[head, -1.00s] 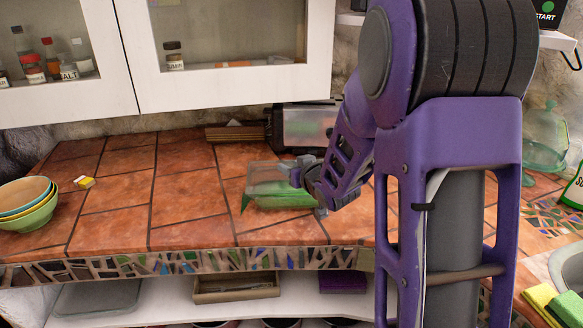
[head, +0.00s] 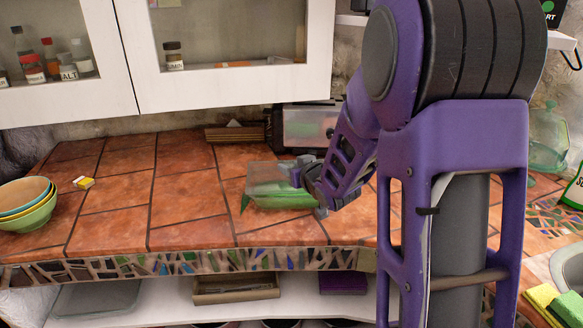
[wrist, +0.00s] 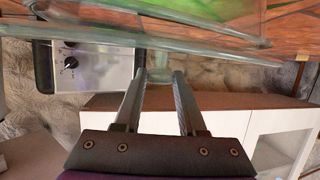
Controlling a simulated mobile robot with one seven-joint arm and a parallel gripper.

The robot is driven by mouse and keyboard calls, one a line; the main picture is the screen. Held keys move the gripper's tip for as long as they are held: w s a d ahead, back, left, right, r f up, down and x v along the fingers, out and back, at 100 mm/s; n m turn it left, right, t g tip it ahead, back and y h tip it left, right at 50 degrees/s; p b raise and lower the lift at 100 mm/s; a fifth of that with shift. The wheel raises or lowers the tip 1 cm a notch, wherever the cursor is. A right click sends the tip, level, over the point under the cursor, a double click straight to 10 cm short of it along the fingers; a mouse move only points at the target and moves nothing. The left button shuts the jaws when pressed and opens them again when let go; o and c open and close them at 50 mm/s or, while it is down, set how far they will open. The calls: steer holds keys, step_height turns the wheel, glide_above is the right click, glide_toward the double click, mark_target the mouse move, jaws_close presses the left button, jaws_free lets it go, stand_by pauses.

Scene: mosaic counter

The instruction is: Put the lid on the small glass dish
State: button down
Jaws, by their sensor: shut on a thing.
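The small glass dish (head: 282,203) stands on the tiled counter in the head view, clear, boxy, with something green inside or behind its walls. My gripper (head: 310,187) is at the dish's right end. In the wrist view my gripper (wrist: 160,80) has its fingers closed about a small clear glass knob. The knob belongs to the glass lid (wrist: 215,56), seen nearly edge-on as a pale band across the top. In the head view lid and dish overlap, so I cannot tell whether they touch. Green shows beyond the lid in the wrist view.
A grey appliance (head: 310,128) stands behind the dish against the wall. Stacked bowls (head: 28,205) are at the far left, with a small yellow-and-white item (head: 84,182) nearby. The counter (head: 180,205) left of the dish is clear. White cabinets (head: 235,95) hang above.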

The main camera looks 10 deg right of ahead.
steer(key=shift+f+b, duration=0.5)
steer(key=shift+b, duration=0.2)
stand_by(0.5)
stand_by(0.3)
jaws_free()
stand_by(0.4)
steer(key=shift+r+p, duration=2.65)
steer(key=shift+r, duration=0.85)
